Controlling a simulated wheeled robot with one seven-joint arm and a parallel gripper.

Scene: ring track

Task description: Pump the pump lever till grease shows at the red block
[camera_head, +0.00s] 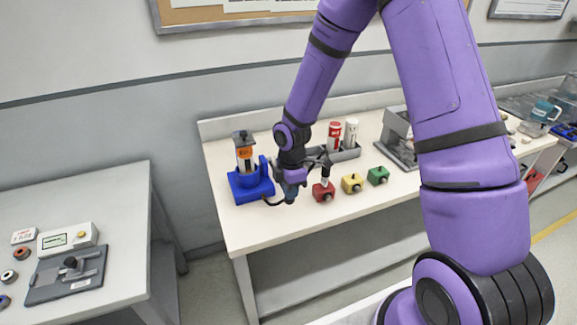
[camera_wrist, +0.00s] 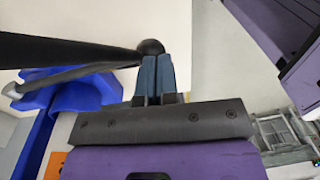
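The blue pump (camera_head: 254,188) with its orange-labelled reservoir (camera_head: 245,153) stands at the left of the bench. Its blue body (camera_wrist: 85,85) also shows at left in the wrist view. A black rod (camera_wrist: 70,50) ending in a round knob (camera_wrist: 150,47), apparently the pump lever, reaches in from the left there. My gripper (camera_head: 290,197) is just right of the pump. Its blue fingers (camera_wrist: 157,70) are together, tips right at the knob; I cannot tell whether they touch it. The red block (camera_head: 323,192) is right of my gripper; grease on it cannot be made out.
A yellow block (camera_head: 352,183) and a green block (camera_head: 377,175) stand right of the red one. The bench (camera_head: 285,222) front is clear. A separate table (camera_head: 110,200) stands at left.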

